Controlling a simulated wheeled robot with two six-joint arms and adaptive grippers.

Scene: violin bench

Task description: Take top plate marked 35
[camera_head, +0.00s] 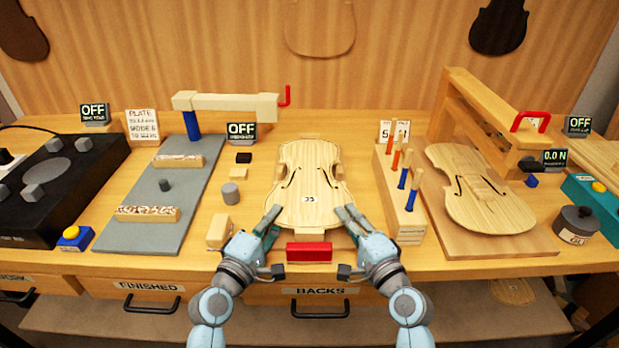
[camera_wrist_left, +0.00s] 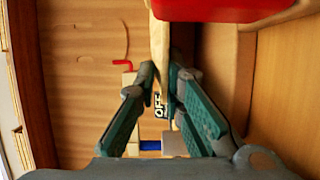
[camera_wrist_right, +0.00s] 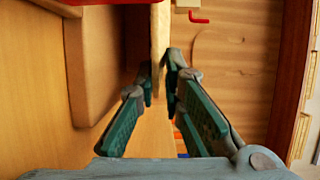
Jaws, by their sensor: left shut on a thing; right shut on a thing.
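A pale wooden violin plate (camera_head: 307,170) with two f-holes lies in the middle of the bench; its small mark looks like 35. My left gripper (camera_head: 271,220) is shut on its lower left edge, and my right gripper (camera_head: 347,218) is shut on its lower right edge. In the left wrist view the plate's thin edge (camera_wrist_left: 159,45) runs between the fingers (camera_wrist_left: 162,85). In the right wrist view the plate's edge (camera_wrist_right: 158,45) likewise sits at the fingers (camera_wrist_right: 159,82). I cannot tell whether the plate touches its support.
A red block (camera_head: 309,252) sits at the bench's front edge between my arms. A tool rack (camera_head: 402,200) with several handles stands right of the plate. Another violin plate (camera_head: 478,190) lies on a board at right. A grey fixture (camera_head: 150,213) with wooden bars is at left.

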